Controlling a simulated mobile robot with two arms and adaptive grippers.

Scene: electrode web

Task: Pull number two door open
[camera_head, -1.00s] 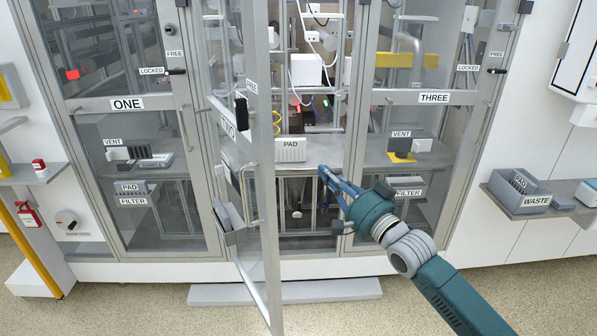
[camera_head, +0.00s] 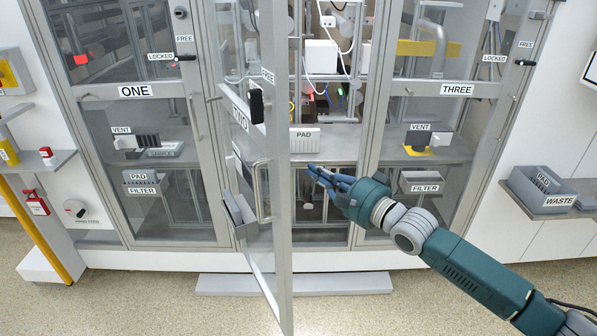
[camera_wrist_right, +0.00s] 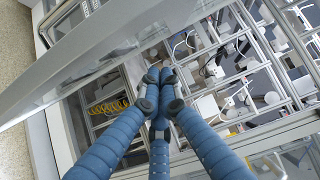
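The number two door (camera_head: 279,190) is a grey-framed clear panel, swung part way out from the cabinet. Its TWO label (camera_head: 240,118) shows at a steep slant. Its bar handle (camera_head: 262,192) is on the outer face near the free edge. My right gripper (camera_head: 314,174) is in front of the open doorway, just right of the door's free edge and apart from the handle. In the right wrist view its three blue fingers (camera_wrist_right: 163,80) meet at the tips with nothing seen between them. The door's frame (camera_wrist_right: 85,70) crosses the upper left there. My left gripper is out of view.
Door one (camera_head: 135,92) and door three (camera_head: 455,90) are closed on either side. A white PAD box (camera_head: 304,143) sits inside bay two. A grey step (camera_head: 330,284) lies on the floor below. A WASTE bin (camera_head: 540,185) stands on the right shelf.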

